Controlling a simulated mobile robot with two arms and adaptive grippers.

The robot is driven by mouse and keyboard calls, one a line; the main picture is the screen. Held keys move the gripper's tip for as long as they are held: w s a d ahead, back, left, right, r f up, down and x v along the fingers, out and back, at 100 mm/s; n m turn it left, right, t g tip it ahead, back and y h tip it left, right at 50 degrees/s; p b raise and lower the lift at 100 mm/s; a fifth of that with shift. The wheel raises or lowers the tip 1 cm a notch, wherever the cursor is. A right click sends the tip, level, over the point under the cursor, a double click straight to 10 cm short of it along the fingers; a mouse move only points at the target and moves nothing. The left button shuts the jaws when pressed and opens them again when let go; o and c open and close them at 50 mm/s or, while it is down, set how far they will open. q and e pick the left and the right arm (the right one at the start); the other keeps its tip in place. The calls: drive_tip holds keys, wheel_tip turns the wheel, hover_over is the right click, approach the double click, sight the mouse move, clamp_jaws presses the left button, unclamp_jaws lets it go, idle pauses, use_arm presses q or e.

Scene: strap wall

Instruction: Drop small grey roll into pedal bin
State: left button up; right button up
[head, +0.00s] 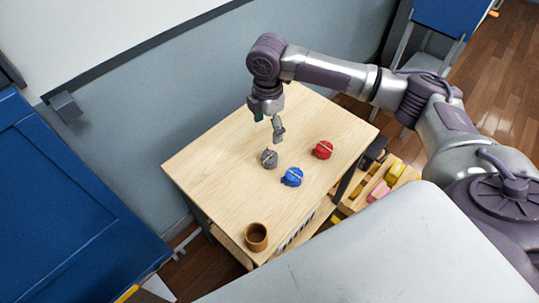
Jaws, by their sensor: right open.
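The small grey roll (269,159) rests on the light wooden table top, near its middle. My right gripper (272,129) hangs over the table just above and behind the grey roll in the picture. It is open, with nothing between its fingers, and looks apart from the roll. I cannot make out a pedal bin in this view. My left gripper is not in view.
A blue roll (292,177) and a red roll (323,150) lie right of the grey one. A brown cup (256,237) stands near the table's front corner. A wooden crate (350,206) with coloured rolls is beside the table (215,160). The table's left part is clear.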

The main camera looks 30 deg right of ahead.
hover_over(269, 157)
drive_tip(key=shift+n, duration=0.4)
wheel_tip(269, 157, down, 7)
drive_tip(key=shift+d+f+p, duration=0.1)
drive_tip(key=shift+f+p, duration=0.1)
drive_tip(key=shift+p, duration=0.15)
drive_tip(key=shift+w+f, duration=0.1)
drive_tip(key=shift+f, duration=0.8)
wheel_tip(269, 157, down, 4)
drive_tip(key=shift+r+p, duration=0.15)
drive_tip(key=shift+p, duration=0.45)
drive_tip(key=shift+f, duration=0.55)
drive_tip(key=c, duration=1.2)
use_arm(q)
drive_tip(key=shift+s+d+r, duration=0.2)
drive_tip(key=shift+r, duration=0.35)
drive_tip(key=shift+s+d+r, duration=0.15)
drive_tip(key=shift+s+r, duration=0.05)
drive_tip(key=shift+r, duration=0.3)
use_arm(e)
drive_tip(key=shift+r, duration=0.1)
drive_tip(key=shift+c, duration=0.2)
